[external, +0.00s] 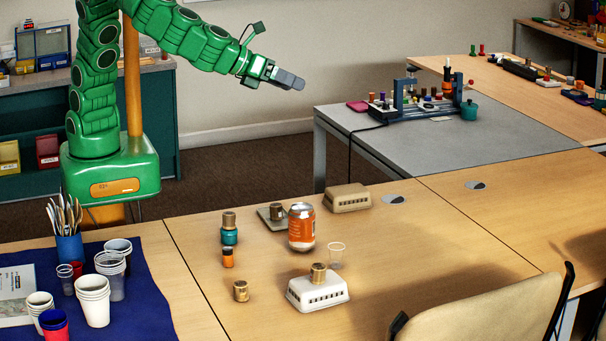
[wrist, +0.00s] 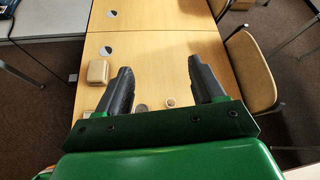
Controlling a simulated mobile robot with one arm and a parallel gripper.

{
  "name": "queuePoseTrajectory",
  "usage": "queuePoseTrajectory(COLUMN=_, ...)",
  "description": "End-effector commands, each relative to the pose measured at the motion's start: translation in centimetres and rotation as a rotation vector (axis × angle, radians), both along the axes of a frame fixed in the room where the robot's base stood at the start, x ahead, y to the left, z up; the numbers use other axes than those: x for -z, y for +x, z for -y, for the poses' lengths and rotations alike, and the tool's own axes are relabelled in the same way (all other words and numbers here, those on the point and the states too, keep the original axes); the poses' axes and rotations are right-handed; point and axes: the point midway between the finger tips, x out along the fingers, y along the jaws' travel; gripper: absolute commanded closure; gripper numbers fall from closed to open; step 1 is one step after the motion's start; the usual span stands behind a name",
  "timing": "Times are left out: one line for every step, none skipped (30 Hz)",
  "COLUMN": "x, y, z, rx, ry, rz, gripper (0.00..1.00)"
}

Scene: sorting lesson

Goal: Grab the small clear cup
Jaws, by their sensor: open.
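The small clear cup (external: 336,255) stands on the wooden table in the external view, just right of the orange can (external: 302,228). My gripper (external: 288,79) is high above the far side of the table, well apart from the cup. In the wrist view my gripper (wrist: 159,68) shows its two dark fingers spread wide with nothing between them. A small round pale thing (wrist: 170,102) lies low between the fingers there; I cannot tell whether it is the cup.
A white slotted box (external: 318,292) with a brass knob stands in front of the cup. A beige box (external: 348,198) is behind it. Small jars and weights stand left of the can. Stacked cups (external: 93,300) stand on a blue mat. The table's right part is clear.

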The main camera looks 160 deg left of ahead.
Motion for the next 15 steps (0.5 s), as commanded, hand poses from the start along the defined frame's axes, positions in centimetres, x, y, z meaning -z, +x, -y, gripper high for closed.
queuePoseTrajectory(x=0.5, y=0.8, z=-0.7, rx=0.024, ry=0.017, rz=-0.029, gripper=0.32)
queuePoseTrajectory(x=0.7, y=1.3, z=-1.0, rx=0.04, ry=0.027, rz=-0.047, gripper=0.32)
queuePoseTrajectory(x=0.9, y=1.8, z=-1.3, rx=0.057, ry=0.038, rz=-0.066, gripper=0.32)
queuePoseTrajectory(x=1.1, y=2.2, z=-1.5, rx=0.071, ry=0.046, rz=-0.08, gripper=0.32)
queuePoseTrajectory(x=1.2, y=2.6, z=-1.7, rx=0.083, ry=0.053, rz=-0.09, gripper=0.32)
queuePoseTrajectory(x=1.3, y=3.0, z=-2.0, rx=0.098, ry=0.062, rz=-0.105, gripper=0.32)
queuePoseTrajectory(x=1.4, y=3.4, z=-2.2, rx=0.108, ry=0.069, rz=-0.115, gripper=0.32)
queuePoseTrajectory(x=1.4, y=3.7, z=-2.3, rx=0.118, ry=0.076, rz=-0.124, gripper=0.32)
queuePoseTrajectory(x=1.6, y=4.1, z=-2.6, rx=0.132, ry=0.085, rz=-0.137, gripper=0.32)
queuePoseTrajectory(x=1.7, y=4.4, z=-2.7, rx=0.141, ry=0.089, rz=-0.145, gripper=0.32)
queuePoseTrajectory(x=1.8, y=4.6, z=-2.8, rx=0.151, ry=0.095, rz=-0.155, gripper=0.32)
queuePoseTrajectory(x=2.0, y=5.0, z=-3.0, rx=0.164, ry=0.102, rz=-0.168, gripper=0.32)
queuePoseTrajectory(x=2.1, y=5.3, z=-3.1, rx=0.172, ry=0.107, rz=-0.176, gripper=0.32)
queuePoseTrajectory(x=2.3, y=5.5, z=-3.3, rx=0.18, ry=0.112, rz=-0.186, gripper=0.32)
queuePoseTrajectory(x=2.5, y=5.9, z=-3.4, rx=0.191, ry=0.119, rz=-0.199, gripper=0.32)
